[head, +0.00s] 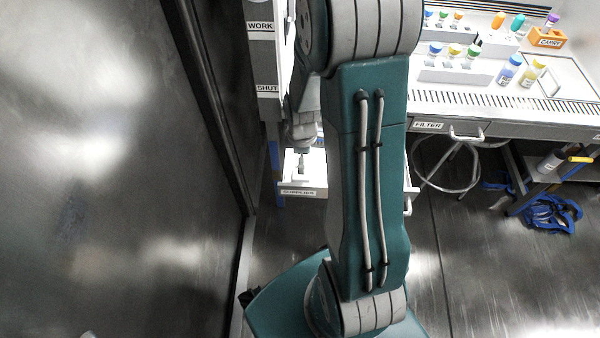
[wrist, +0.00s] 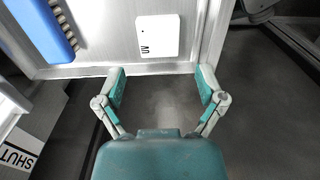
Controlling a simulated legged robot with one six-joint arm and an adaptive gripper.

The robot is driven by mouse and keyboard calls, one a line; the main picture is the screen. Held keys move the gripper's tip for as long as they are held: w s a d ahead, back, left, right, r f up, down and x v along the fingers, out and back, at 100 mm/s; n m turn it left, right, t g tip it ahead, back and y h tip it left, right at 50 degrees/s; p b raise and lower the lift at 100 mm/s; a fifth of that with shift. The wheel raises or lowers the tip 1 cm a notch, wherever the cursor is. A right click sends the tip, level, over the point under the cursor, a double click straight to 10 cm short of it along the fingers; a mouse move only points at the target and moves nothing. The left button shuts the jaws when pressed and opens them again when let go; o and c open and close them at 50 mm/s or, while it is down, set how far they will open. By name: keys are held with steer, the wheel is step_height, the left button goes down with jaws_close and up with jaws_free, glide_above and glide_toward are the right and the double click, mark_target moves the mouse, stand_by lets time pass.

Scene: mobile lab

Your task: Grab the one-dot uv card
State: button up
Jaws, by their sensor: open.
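A white card marked "UV" (wrist: 158,37) lies flat on a metal surface with a raised rim in the wrist view. In the head view, an open drawer labelled "SUPPLIES" (head: 299,192) is partly hidden behind my arm, and the card cannot be made out there.
A blue brush-like object (wrist: 40,28) lies left of the card. A "SHUT" sign (wrist: 17,158) is at lower left. In the head view, a bench with coloured-cap bottles (head: 510,70) and a "FILTER" drawer (head: 430,125) stand right. A metal wall (head: 110,170) fills the left.

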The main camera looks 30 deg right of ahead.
steer(key=shift+w+f, duration=0.15)
steer(key=shift+f, duration=3.15)
steer(key=c, duration=0.7)
